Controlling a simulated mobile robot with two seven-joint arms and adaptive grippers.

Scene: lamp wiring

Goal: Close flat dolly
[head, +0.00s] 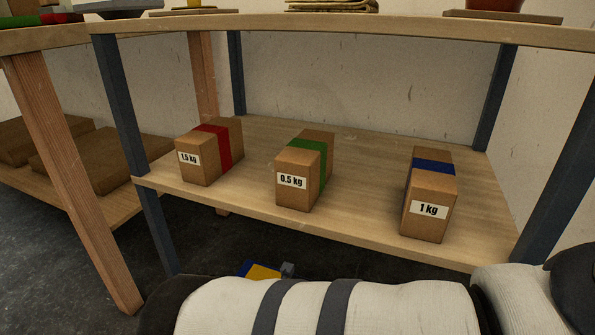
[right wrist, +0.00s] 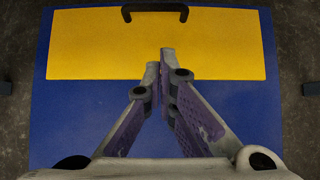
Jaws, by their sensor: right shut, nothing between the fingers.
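The flat dolly shows in the right wrist view as a blue board (right wrist: 60,110) with a yellow panel (right wrist: 90,45) and a black handle (right wrist: 155,8) at its far edge. My right gripper (right wrist: 160,59) is shut and empty, its fingertips over the yellow panel on the handle's near side. They look apart from the handle; their height above the panel is hard to judge. In the head view only a small blue and yellow piece of the dolly (head: 263,271) shows on the floor, mostly hidden behind my white arm. My left gripper is not in view.
A wooden shelf (head: 250,200) stands beyond the dolly, with boxes labelled 1.5 kg (head: 208,150), 0.5 kg (head: 303,170) and 1 kg (head: 430,195). Its dark post (head: 120,100) and a wooden leg (head: 75,180) rise at the left. Dark floor shows around the dolly.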

